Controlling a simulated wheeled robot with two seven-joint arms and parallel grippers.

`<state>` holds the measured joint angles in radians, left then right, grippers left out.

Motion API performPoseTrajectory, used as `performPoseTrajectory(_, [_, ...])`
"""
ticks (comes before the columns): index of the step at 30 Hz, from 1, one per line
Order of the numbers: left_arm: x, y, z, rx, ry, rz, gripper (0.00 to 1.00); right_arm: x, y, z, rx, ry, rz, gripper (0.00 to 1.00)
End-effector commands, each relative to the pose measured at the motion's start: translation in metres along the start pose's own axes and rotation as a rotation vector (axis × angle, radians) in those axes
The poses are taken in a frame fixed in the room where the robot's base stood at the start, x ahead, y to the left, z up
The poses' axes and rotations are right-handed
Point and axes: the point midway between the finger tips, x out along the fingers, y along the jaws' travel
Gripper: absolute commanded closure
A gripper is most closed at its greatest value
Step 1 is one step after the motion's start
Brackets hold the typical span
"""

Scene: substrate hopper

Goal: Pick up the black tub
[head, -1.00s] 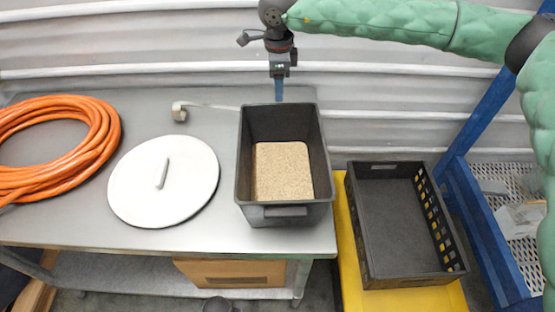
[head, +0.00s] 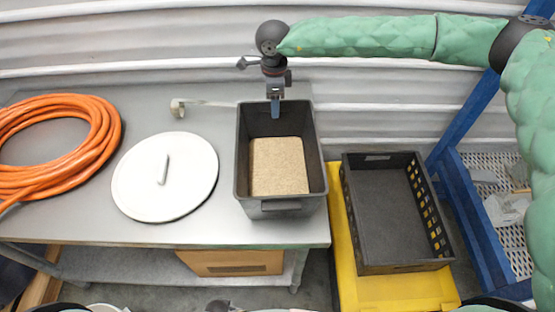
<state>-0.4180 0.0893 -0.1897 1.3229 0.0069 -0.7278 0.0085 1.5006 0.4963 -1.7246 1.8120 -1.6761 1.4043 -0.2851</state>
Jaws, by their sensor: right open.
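The black tub (head: 293,205) stands upright near the right end of the metal table, with tan granular substrate (head: 279,166) inside. A handle shows on its near wall. My right gripper (head: 275,108) points down at the tub's far rim, its arm coming in from the right. Its blue fingertip overlaps the far wall in the picture. It is open; from this angle I cannot tell whether the fingers straddle the rim or touch it. My left gripper is not in view.
A round white lid (head: 165,190) and a coiled orange hose (head: 60,130) lie left of the tub. A scoop (head: 178,108) lies behind. A black crate (head: 402,266) sits on a yellow stand (head: 345,270) to the right, beside a blue frame (head: 470,210).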

Motion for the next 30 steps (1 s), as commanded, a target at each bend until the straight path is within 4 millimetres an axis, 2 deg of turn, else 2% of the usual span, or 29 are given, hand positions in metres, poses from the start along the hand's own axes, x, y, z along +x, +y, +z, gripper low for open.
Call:
performPoseTrajectory(9, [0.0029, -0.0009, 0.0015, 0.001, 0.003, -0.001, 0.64, 0.0029, -0.0002, -0.0001, 0.000, 0.000, 0.000, 0.49])
performPoseTrajectory(11, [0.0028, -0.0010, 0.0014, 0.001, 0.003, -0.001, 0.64, 0.0028, -0.0002, -0.0001, 0.000, 0.000, -0.001, 0.59])
performPoseTrajectory(17, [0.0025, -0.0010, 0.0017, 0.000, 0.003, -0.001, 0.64, 0.0026, -0.0003, -0.0002, 0.000, 0.000, -0.001, 0.98])
performPoseTrajectory(18, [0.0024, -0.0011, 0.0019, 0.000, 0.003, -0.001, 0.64, 0.0026, -0.0003, -0.0002, 0.000, 0.000, -0.001, 1.00])
performPoseTrajectory(30, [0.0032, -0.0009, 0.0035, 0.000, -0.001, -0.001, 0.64, 0.0010, -0.0006, 0.0000, 0.000, -0.001, -0.001, 1.00])
